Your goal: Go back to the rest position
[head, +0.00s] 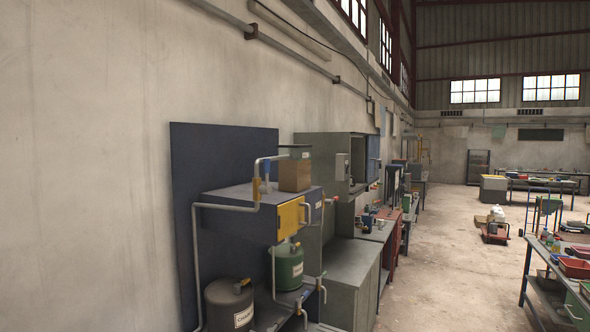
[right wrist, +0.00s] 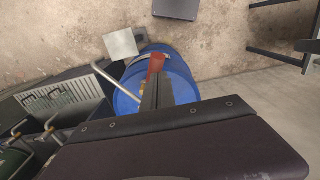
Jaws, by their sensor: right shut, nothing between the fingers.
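My right gripper (right wrist: 157,92) shows in the right wrist view, its dark fingers together and nothing between them. Its dark housing fills the bottom of that view. Beyond the fingers is a blue drum (right wrist: 183,75), partly hidden by the gripper. A red piece (right wrist: 157,62) shows just past the fingertips, in front of the drum; I cannot tell whether anything touches it. Neither gripper shows in the head view, and my left gripper is in no frame.
In the head view, a blue-grey unit with a yellow panel (head: 291,220) stands against the left wall, with a green canister (head: 287,267) and a dark canister (head: 230,303). Grey cabinets (head: 350,280) follow. A bench with red trays (head: 576,268) is at right. Open floor (head: 450,275) lies between.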

